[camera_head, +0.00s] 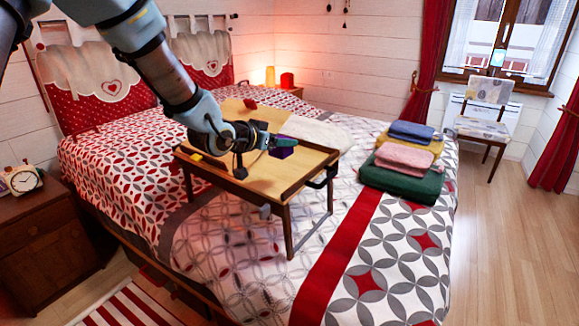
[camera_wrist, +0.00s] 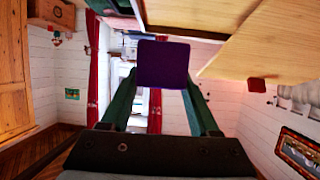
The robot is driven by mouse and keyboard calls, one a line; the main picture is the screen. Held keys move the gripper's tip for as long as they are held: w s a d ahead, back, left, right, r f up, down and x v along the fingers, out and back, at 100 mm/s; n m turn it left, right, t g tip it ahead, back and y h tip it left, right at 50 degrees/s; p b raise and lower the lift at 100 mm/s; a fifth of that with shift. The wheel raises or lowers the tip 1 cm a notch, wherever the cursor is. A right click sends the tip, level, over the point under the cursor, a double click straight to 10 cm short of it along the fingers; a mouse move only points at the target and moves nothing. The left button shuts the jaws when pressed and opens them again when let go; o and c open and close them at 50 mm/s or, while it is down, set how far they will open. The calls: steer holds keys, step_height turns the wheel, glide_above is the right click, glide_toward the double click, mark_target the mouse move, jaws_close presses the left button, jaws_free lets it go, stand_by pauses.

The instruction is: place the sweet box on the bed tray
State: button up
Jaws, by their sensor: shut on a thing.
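The sweet box is a small dark purple box (camera_head: 284,147). It is held at the fingertips of my gripper (camera_head: 272,143). In the wrist view the purple box (camera_wrist: 163,64) sits between the two green fingers, and my gripper (camera_wrist: 163,90) is shut on it. The bed tray (camera_head: 240,184) is a wooden tray table with legs, standing on the bed. In the head view the box appears over the tray's right part, near its far side. Whether it touches the tray surface cannot be told. My arm hides part of the tray.
A small yellow thing (camera_head: 195,156) is at the tray's left side, and a red thing (camera_head: 250,103) is at its far end. Folded textiles (camera_head: 402,175) are stacked on the bed (camera_head: 380,262) right of the tray. The tray's near middle looks clear.

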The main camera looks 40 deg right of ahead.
step_height(320, 180, down, 9)
steer(key=shift+p, duration=0.8)
steer(key=shift+f, duration=0.1)
steer(key=shift+f, duration=0.1)
steer(key=shift+f+b, duration=0.15)
steer(key=shift+b, duration=0.15)
steer(key=o, duration=1.4)
steer(key=shift+c, duration=0.2)
